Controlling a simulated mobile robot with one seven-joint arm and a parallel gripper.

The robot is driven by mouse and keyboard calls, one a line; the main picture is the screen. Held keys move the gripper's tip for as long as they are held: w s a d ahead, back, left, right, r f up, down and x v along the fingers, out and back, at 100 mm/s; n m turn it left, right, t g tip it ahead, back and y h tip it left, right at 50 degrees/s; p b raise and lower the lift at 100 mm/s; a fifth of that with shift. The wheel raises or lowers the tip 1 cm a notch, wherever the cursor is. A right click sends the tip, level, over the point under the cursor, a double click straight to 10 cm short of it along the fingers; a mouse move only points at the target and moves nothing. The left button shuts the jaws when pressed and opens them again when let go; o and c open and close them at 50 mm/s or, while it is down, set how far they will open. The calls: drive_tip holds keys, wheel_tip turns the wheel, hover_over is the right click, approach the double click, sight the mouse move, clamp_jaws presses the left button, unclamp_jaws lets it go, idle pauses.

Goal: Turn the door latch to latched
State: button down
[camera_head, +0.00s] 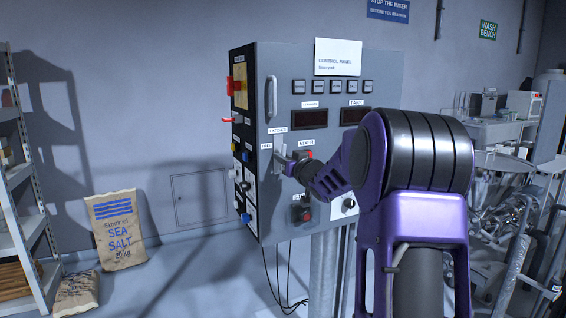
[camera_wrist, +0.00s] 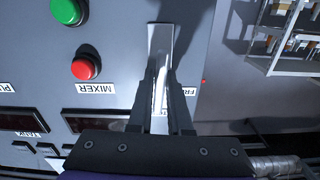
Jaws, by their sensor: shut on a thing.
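The door latch (camera_head: 279,146) is a pale metal piece on the front of the grey control panel door, below the handle. A label reading LATCHED (camera_head: 277,129) sits above it and a FREE label (camera_head: 266,146) to its left. My gripper (camera_head: 287,166) reaches it from the right and is shut on it. In the wrist view, turned upside down, the two dark fingers of my gripper (camera_wrist: 161,78) close on both sides of the latch's bright lever (camera_wrist: 160,42).
A green button (camera_wrist: 67,11) and a red MIXER button (camera_wrist: 86,67) are close beside the latch. A vertical door handle (camera_head: 271,96) is above it. A shelf (camera_head: 22,200) and a sea salt sack (camera_head: 115,229) stand at the left; a cluttered bench (camera_head: 500,130) is at the right.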

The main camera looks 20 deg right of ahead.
drive_tip(key=shift+n, duration=0.6)
drive_tip(key=c, duration=0.8)
unclamp_jaws()
drive_tip(key=shift+c, duration=0.2)
drive_tip(key=s, duration=1.7)
drive_tip(key=shift+s+d+p, duration=0.2)
drive_tip(key=shift+d+p, duration=0.1)
drive_tip(key=shift+p, duration=0.05)
drive_tip(key=shift+r, duration=0.1)
